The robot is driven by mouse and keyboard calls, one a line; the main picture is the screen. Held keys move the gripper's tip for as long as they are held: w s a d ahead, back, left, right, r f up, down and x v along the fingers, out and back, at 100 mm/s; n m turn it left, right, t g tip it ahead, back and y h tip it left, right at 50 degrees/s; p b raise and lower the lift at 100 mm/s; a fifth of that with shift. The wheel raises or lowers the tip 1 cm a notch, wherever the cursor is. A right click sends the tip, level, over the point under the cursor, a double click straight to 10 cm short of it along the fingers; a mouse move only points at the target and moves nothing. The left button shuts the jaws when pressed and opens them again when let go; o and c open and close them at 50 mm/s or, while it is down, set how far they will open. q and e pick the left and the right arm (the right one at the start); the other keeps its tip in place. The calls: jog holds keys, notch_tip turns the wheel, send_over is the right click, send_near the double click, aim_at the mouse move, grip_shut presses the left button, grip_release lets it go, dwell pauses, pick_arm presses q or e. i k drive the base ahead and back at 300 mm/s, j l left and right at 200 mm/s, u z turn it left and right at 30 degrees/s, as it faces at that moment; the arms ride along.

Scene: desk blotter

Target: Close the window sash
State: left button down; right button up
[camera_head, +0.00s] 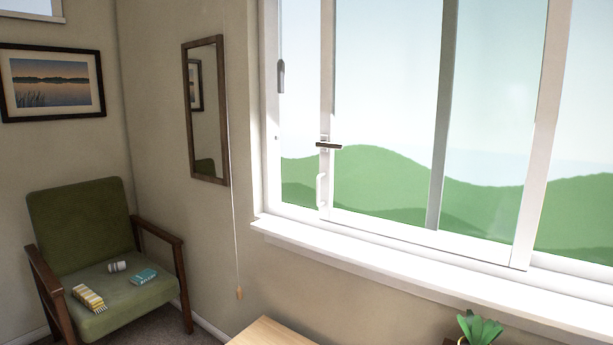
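The window sash (326,110) is a white-framed sliding pane in the large window at the right. Its left stile stands a little to the right of the window's left jamb (270,120), with a gap between them showing sky and hills. A white pull handle (321,191) and a dark latch lever (328,145) sit on that stile. A grey catch (281,76) is on the left jamb. Neither of my grippers shows in the head view.
A white sill (380,265) runs below the window. A wooden surface (270,333) and a green plant (479,328) are at the bottom. A pull cord (235,240) hangs left of the window.

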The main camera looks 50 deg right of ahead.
aim_at(558, 14)
jog(key=i+z, duration=0.3)
jog(key=z, duration=0.15)
jog(key=i+z, duration=0.25)
jog(key=z, duration=0.2)
jog(key=i+j+z, duration=0.2)
jog(key=z, duration=0.25)
jog(key=i, duration=0.1)
